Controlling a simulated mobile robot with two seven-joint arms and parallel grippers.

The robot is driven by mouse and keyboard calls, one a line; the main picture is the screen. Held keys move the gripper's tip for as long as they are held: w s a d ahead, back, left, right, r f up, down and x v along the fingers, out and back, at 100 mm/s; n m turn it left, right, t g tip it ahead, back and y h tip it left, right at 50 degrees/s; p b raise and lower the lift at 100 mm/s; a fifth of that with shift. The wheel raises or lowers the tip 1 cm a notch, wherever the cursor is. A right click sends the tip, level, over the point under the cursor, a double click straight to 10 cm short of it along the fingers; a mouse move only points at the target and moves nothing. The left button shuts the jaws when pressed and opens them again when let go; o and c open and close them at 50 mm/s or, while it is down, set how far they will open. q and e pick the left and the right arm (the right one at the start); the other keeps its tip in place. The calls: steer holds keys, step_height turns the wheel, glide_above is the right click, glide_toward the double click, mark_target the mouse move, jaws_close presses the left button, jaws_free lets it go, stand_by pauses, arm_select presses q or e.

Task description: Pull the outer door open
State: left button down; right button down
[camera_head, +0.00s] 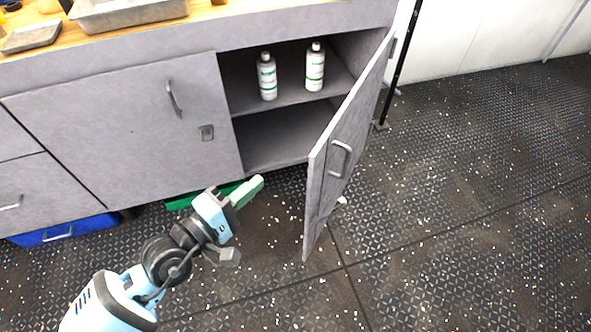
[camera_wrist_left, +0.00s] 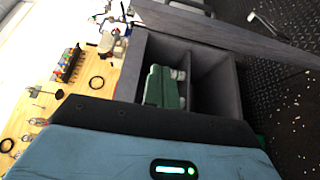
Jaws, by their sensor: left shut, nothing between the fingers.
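The grey cabinet's right-hand door (camera_head: 345,140) stands wide open, swung out toward me, with its bar handle (camera_head: 340,158) on the face turned away from the cabinet. The open door also shows across the top of the left wrist view (camera_wrist_left: 225,32). My left gripper (camera_head: 255,188) has pale green fingers and is shut and empty. It is in front of the cabinet, left of the open door and apart from it. In the left wrist view its fingers (camera_wrist_left: 162,88) point toward the open compartment. My right gripper is not in view.
Two white bottles (camera_head: 267,76) (camera_head: 315,67) stand on the inner shelf. The left door (camera_head: 120,125) is closed. A green box (camera_head: 180,203) and a blue box (camera_head: 62,231) sit low under the cabinet. The worktop (camera_wrist_left: 97,75) holds tools. Floor right of the door is clear.

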arm_select(q)
steer(key=w+d, duration=0.4)
steer(key=d, duration=0.4)
steer(key=shift+d, duration=0.35)
steer(key=shift+s, duration=0.1)
